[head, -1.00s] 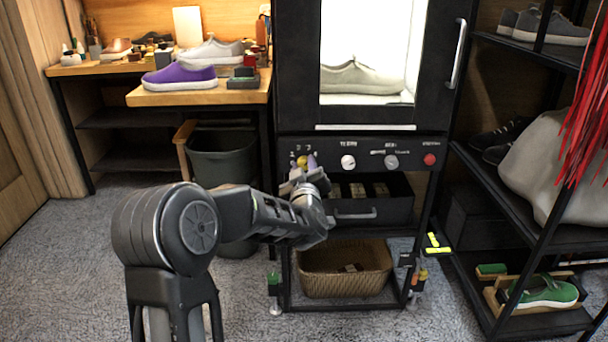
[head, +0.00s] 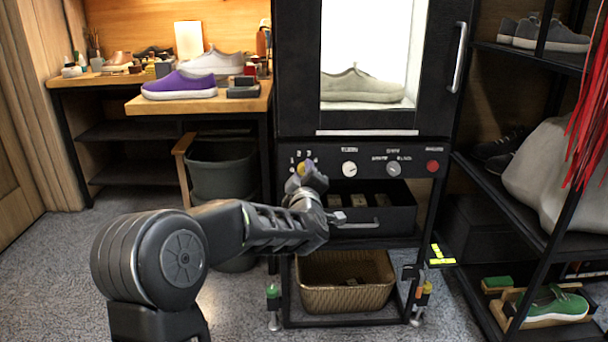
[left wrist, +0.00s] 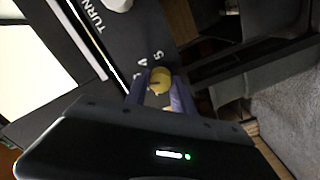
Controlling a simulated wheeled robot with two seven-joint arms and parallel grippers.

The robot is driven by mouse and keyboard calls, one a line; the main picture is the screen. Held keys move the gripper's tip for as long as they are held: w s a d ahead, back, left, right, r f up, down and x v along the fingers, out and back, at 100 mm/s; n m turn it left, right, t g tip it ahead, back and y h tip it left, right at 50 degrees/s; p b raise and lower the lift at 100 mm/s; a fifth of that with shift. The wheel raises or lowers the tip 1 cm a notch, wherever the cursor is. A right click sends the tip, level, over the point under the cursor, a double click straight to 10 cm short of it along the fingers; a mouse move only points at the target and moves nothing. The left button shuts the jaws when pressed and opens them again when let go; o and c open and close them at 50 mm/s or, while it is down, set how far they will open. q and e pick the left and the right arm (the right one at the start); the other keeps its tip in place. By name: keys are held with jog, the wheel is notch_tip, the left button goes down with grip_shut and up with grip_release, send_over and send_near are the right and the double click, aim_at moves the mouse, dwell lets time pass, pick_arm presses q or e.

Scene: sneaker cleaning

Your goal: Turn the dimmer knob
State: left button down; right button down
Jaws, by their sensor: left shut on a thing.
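The control panel under the lit cabinet has a yellow knob (head: 301,168) at its left end, with printed numbers around it. In the left wrist view the same yellow knob (left wrist: 160,79) sits between two purple-grey fingers. My left gripper (head: 303,173) is at this knob and shut on it. The gripper body (head: 312,182) hides part of the panel's left end and of the number scale.
A white knob (head: 349,169), a grey knob (head: 394,168) and a red button (head: 432,166) are farther right on the panel. A drawer (head: 376,224) stands open below it. A wicker basket (head: 345,284) is beneath. A shoe rack is at right.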

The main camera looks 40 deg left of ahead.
pick_arm(q)
jog(key=c, duration=1.1)
grip_release()
jog(key=shift+o, duration=0.2)
jog(key=p+v, duration=0.2)
jog(key=v, duration=0.5)
jog(key=shift+s+d, duration=0.25)
jog(key=shift+s, duration=0.05)
